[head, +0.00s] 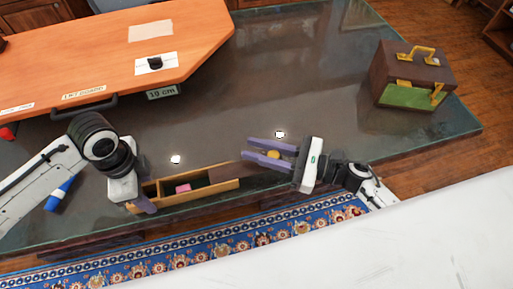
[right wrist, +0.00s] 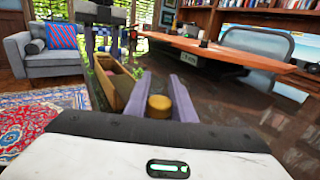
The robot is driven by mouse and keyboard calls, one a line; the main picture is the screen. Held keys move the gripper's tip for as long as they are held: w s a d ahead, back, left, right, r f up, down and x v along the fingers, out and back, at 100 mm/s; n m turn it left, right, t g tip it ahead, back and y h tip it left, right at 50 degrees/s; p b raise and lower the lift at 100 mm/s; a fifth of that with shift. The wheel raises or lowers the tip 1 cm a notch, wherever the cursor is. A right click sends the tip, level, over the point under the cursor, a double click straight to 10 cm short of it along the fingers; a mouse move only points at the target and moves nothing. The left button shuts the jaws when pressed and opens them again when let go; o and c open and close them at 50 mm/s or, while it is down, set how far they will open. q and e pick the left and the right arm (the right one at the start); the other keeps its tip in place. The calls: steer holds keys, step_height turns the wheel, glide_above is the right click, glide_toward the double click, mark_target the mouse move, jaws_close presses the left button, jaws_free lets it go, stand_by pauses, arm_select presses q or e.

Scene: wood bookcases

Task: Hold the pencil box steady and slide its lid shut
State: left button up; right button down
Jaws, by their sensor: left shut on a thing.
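The long wooden pencil box (head: 222,187) lies open near the table's front edge, with a pink item (head: 183,188) inside. It also shows in the right wrist view (right wrist: 112,92). A dark brown lid (head: 262,172) sticks out from its right end, partly hidden under my right gripper. My left gripper (head: 144,203) is shut on the box's left end. My right gripper (head: 247,148) is open, its purple fingers on either side of a round brass knob (head: 273,154). The knob also shows between the fingers in the right wrist view (right wrist: 159,105); contact is not clear.
An orange desk-like board (head: 110,55) stands on the dark glossy table (head: 300,60) at the back left. A brown and green case (head: 412,78) with brass handles stands at the right. A blue marker (head: 60,194) lies near my left arm. The table's middle is clear.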

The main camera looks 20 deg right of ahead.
mark_target(212, 169)
steer(key=a, duration=1.2)
steer(key=shift+s+a, duration=0.1)
steer(key=shift+a, duration=0.15)
arm_select(q)
steer(key=shift+d, duration=0.1)
arm_select(e)
steer(key=c, duration=1.6)
jaws_free()
steer(key=shift+o, duration=0.6)
steer(key=shift+d, duration=0.15)
steer(key=shift+s+d, duration=0.15)
steer(key=shift+d, duration=0.1)
steer(key=v, duration=1.1)
steer(key=shift+s+d, duration=0.1)
